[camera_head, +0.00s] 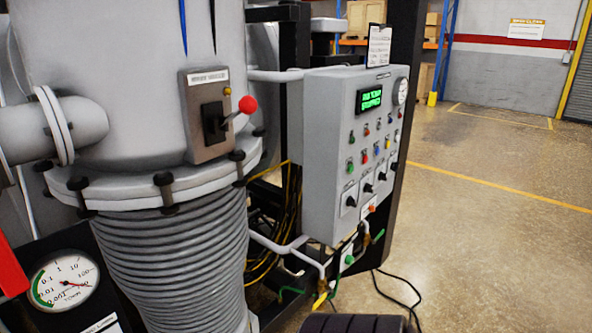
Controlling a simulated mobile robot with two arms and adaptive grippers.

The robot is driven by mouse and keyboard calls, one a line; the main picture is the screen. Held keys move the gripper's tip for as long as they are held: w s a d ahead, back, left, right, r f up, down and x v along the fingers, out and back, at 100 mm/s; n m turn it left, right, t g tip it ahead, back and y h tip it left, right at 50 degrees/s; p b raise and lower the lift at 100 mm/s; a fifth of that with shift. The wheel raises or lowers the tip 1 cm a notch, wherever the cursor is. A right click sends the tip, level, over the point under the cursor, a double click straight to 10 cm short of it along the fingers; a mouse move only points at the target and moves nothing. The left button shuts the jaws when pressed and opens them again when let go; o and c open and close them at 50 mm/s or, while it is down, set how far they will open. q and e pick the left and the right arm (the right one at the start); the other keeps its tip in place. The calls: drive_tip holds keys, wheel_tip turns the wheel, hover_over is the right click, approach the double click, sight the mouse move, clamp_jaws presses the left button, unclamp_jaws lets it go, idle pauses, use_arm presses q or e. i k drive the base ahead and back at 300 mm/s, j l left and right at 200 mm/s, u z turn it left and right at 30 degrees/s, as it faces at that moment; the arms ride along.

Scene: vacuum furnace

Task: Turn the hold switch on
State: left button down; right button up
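A grey control panel (327,150) stands right of the furnace, its front turned to the right. Along its lower front is a row of black rotary switches, among them one at the near end (350,201), one beside it (368,188) and one farther along (382,176). Their labels are too small to read, so I cannot tell which is the hold switch. A red-knobbed lever (246,105) sits on a separate box (205,90) on the furnace body; its label is also unreadable.
Coloured buttons, a green-lit display (369,99) and a round gauge (400,91) are on the panel. A ribbed bellows (180,265) and a dial gauge (64,281) are at lower left. A black cable (396,296) lies on the floor. Open floor (480,240) extends right.

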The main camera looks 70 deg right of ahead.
sight(382, 176)
drive_tip(key=z, duration=2.85)
drive_tip(key=i+l+u, duration=0.1)
drive_tip(key=u, duration=0.25)
drive_tip(key=i+l+u, duration=0.1)
drive_tip(key=l+u, duration=0.35)
drive_tip(key=u, duration=0.25)
drive_tip(key=i, duration=0.05)
